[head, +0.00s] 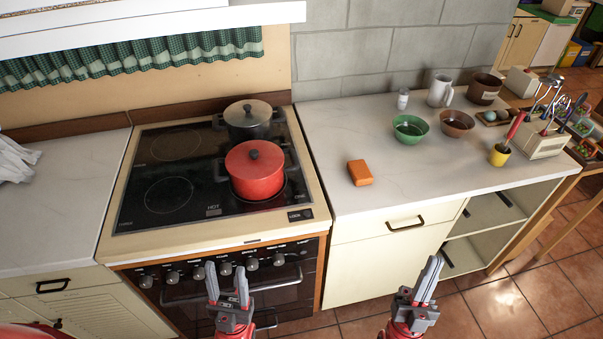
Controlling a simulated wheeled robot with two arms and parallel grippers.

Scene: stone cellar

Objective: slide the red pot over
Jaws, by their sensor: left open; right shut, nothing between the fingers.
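The red pot (254,172) with its lid and dark knob stands on the front right burner of the black glass hob (128,207). A dark grey pot (248,121) with a lid stands just behind it. My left gripper (227,283) is open and empty, in front of the stove's knobs and below the pot. My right gripper (428,281) is shut and empty, in front of the cabinet to the right of the stove. Neither gripper touches the pot.
The front left burner (169,194) and back left burner (176,145) are bare. The right counter holds an orange block (360,172), a green bowl (410,128), a brown bowl (457,123), a white mug (439,91) and a yellow cup (500,155). White cloth (14,160) lies far left.

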